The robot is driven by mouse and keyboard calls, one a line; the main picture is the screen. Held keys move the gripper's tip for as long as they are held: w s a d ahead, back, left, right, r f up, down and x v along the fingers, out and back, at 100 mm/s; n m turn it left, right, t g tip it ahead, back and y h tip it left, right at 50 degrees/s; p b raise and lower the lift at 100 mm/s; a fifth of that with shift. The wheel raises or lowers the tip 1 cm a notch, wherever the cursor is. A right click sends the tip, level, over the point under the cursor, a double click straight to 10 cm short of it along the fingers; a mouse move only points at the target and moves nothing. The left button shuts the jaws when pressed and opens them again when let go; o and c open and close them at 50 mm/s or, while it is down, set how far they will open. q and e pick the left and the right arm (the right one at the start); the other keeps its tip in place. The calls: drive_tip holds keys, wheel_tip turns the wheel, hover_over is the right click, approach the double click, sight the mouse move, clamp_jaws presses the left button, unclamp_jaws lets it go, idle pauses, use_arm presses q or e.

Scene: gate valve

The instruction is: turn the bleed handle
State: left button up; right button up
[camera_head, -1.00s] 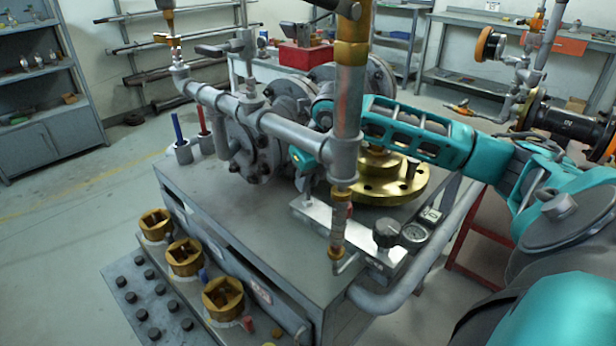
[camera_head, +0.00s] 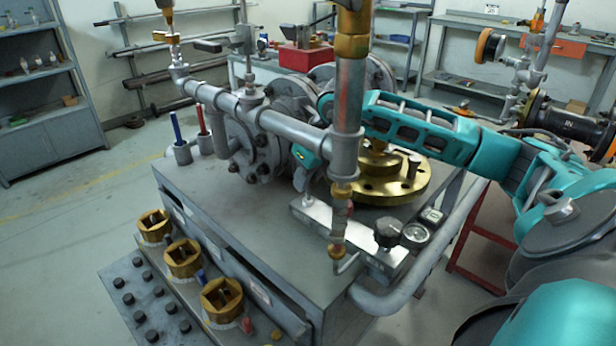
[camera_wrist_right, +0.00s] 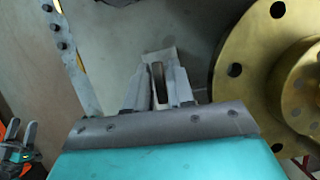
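My right gripper (camera_head: 312,172) is largely hidden in the head view, behind the upright pipe (camera_head: 347,105) and next to the grey flanged valve body. In the right wrist view its two fingers (camera_wrist_right: 159,95) stand either side of a thin brown upright piece (camera_wrist_right: 158,80). I cannot tell whether they touch it, or whether it is the bleed handle. A small valve with a bent grey end (camera_head: 345,263) hangs below the upright pipe. A grey lever (camera_head: 212,46) and a brass-coloured lever (camera_head: 165,37) sit on the pipework to the left. My left gripper is not in view.
A brass flange (camera_head: 420,180) lies right of the gripper, under my right arm; it is close in the wrist view (camera_wrist_right: 228,110). The bench top (camera_head: 235,215) has bare room at front left.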

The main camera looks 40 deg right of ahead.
drive_tip(key=shift+o, duration=1.1)
drive_tip(key=shift+r, duration=0.1)
drive_tip(key=p+v, duration=0.1)
drive_tip(key=v, duration=1.1)
drive_tip(key=shift+s+r, duration=0.15)
drive_tip(key=shift+r, duration=0.2)
